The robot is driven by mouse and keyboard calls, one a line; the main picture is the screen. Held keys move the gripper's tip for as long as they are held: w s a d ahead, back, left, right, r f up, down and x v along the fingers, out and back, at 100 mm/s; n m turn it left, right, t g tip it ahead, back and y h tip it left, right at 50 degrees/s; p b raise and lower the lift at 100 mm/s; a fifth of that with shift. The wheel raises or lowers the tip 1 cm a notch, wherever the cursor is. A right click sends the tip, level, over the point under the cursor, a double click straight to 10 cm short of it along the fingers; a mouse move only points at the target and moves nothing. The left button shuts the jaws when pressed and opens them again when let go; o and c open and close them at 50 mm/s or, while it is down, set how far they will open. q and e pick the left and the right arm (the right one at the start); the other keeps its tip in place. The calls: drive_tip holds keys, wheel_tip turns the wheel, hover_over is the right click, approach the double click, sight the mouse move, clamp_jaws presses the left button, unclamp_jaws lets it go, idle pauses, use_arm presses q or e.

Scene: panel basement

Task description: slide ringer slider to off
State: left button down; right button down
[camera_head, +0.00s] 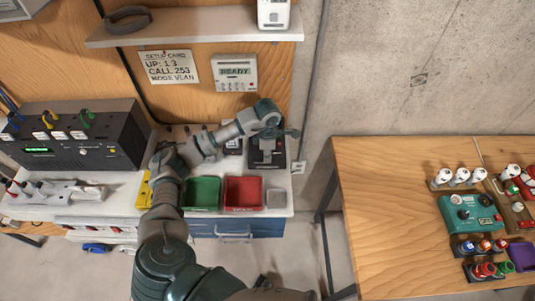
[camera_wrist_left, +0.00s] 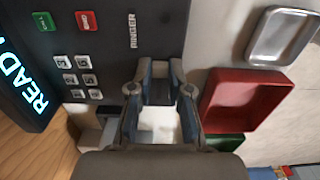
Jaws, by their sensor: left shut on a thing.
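A black desk phone (camera_head: 264,158) stands at the back right of the white bench. In the left wrist view the phone (camera_wrist_left: 110,40) shows a RINGER label (camera_wrist_left: 132,30), a grey keypad and a green and a red button. My left gripper (camera_head: 284,132) is over the phone at its far edge. In the left wrist view the left gripper's fingertips (camera_wrist_left: 161,72) are beside the phone's edge, below the RINGER label, and are closed on the ringer slider. The slider itself is hidden by the fingers. My right gripper is not in view.
A red tray (camera_head: 243,193), a green tray (camera_head: 202,194) and a small grey tray (camera_head: 277,197) stand in front of the phone. A black console (camera_head: 80,137) is at left. A wooden table (camera_head: 385,190) stands right.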

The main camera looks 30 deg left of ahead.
sight(254, 159)
use_arm(q)
drive_tip(key=shift+s+a+b, duration=0.15)
drive_tip(key=shift+s+a, duration=0.25)
drive_tip(key=shift+a, duration=0.3)
drive_tip(key=shift+s+a+b, duration=0.15)
drive_tip(key=shift+s+a, duration=0.25)
drive_tip(key=shift+a, duration=0.25)
drive_tip(key=shift+s+a+b, duration=0.15)
drive_tip(key=shift+s+a, duration=0.25)
drive_tip(key=shift+a, duration=0.3)
drive_tip(key=c, duration=1.2)
unclamp_jaws()
drive_tip(key=shift+r, duration=0.1)
drive_tip(key=shift+o, duration=0.6)
drive_tip(key=shift+a, duration=0.1)
wheel_tip(254, 159, up, 12)
drive_tip(key=shift+f, duration=0.25)
